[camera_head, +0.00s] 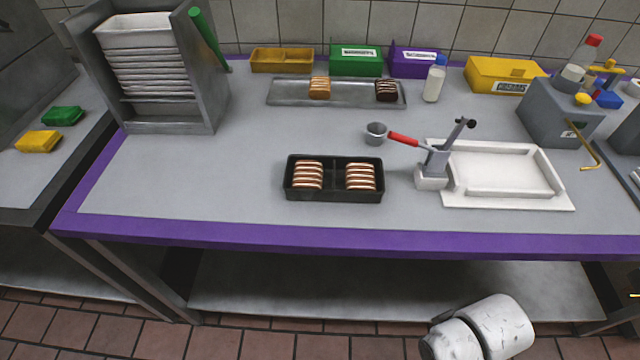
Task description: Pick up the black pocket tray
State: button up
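The black pocket tray (334,195) sits flat on the grey worktop, near the middle of the picture and a little back from the purple front edge. It has two pockets with a divider between them. Each pocket holds a row of brown and cream sandwiches: one row on the left (308,175) and one on the right (360,177). White, worn links of my arm show at the bottom right, below the table edge and well apart from the tray. My gripper is not in view.
A metal tray (340,95) lies behind. A grey rack (162,126) stands back left. The worktop left of the tray is clear.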

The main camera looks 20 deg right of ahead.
aim_at(333, 190)
jog(key=i+l+u, duration=0.2)
jog(key=u, duration=0.2)
jog(key=i+l+u, duration=0.2)
jog(key=u, duration=0.2)
jog(key=i+l+u, duration=0.1)
jog(key=l+u, duration=0.3)
